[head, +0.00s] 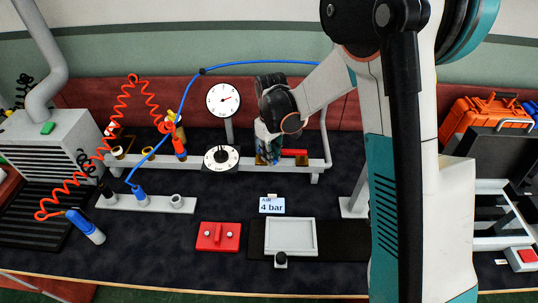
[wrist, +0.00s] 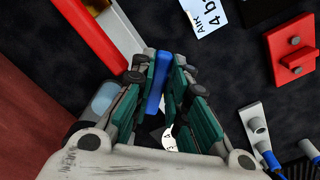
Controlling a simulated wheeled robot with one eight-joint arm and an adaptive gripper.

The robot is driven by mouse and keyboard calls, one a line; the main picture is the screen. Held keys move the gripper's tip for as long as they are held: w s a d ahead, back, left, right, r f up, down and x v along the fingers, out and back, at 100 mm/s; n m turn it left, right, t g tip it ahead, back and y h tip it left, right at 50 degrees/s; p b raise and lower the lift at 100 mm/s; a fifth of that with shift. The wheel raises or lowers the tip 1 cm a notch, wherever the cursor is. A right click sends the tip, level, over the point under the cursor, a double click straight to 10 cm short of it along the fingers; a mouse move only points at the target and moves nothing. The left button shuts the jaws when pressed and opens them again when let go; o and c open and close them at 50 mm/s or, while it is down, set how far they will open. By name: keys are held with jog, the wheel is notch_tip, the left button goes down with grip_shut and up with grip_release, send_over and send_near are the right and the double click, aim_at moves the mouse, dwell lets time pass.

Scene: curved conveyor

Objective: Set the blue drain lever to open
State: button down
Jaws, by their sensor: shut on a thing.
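My gripper (head: 267,148) reaches down to the pale rail at the back of the bench. In the wrist view my gripper (wrist: 162,88) has its green finger pads shut on the blue drain lever (wrist: 157,82). The lever shows as a narrow blue bar between the pads. Its far end sticks out a little beyond the fingertips. In the head view the fingers mostly hide the lever, and its pivot and any open or closed marking cannot be made out.
A red bar (head: 294,152) sits right of my gripper on the rail (head: 318,163). A round dial (head: 221,158) and a gauge (head: 223,99) stand left. A blue hose (head: 258,62) arches above. A card reading "4 bar" (head: 272,205) stands in front.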

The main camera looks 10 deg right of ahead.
jog(key=shift+d, duration=0.1)
dwell(0.3)
jog(key=c, duration=1.6)
grip_release()
jog(key=shift+o, duration=0.2)
jog(key=shift+r, duration=0.1)
notch_tip(320, 180, up, 12)
